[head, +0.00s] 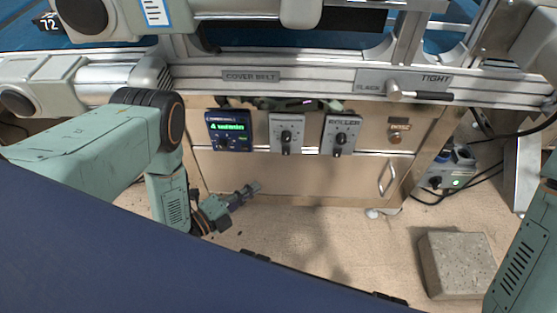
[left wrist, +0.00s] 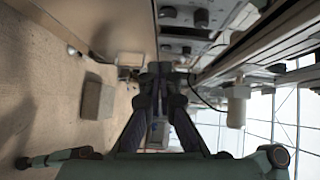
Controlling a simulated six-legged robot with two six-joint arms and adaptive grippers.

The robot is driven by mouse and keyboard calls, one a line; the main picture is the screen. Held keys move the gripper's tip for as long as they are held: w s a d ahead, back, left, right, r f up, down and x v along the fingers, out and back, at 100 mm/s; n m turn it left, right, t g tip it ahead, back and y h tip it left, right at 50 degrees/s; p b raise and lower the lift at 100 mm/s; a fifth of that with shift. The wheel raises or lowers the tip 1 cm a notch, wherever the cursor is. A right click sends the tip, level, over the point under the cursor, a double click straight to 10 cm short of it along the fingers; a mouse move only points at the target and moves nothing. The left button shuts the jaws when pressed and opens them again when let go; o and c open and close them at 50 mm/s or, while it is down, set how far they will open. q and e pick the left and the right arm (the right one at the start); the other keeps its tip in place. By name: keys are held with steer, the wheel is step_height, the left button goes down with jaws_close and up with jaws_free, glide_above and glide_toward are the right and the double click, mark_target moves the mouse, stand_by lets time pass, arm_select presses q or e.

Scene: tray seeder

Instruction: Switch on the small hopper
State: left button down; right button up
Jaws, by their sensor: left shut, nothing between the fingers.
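No label reading small hopper is legible. Two grey switch boxes with dark rotary knobs hang on the machine's front panel: a left switch box (head: 287,134) and a right switch box (head: 341,136) marked ROLLER. A blue box with a lit green display (head: 229,130) hangs left of them. My left gripper (head: 254,187) is shut and empty, below and left of the left switch box, apart from the panel. In the left wrist view its fingers (left wrist: 160,70) are together, with dark knobs (left wrist: 169,12) beyond them. My right gripper is out of view.
A rail above the boxes carries a COVER BELT label (head: 251,76) and a lever (head: 420,95) by a TIGHT label. A cabinet handle (head: 387,178) sticks out at right. A stone block (head: 457,264) lies on the floor. Cables hang at the right.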

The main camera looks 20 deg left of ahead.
arm_select(q)
steer(key=b, duration=0.6)
glide_toward(286, 150)
steer(key=w+d+f, duration=0.2)
steer(key=w+d, duration=0.2)
steer(key=shift+w+f, duration=0.2)
steer(key=shift+w, duration=0.35)
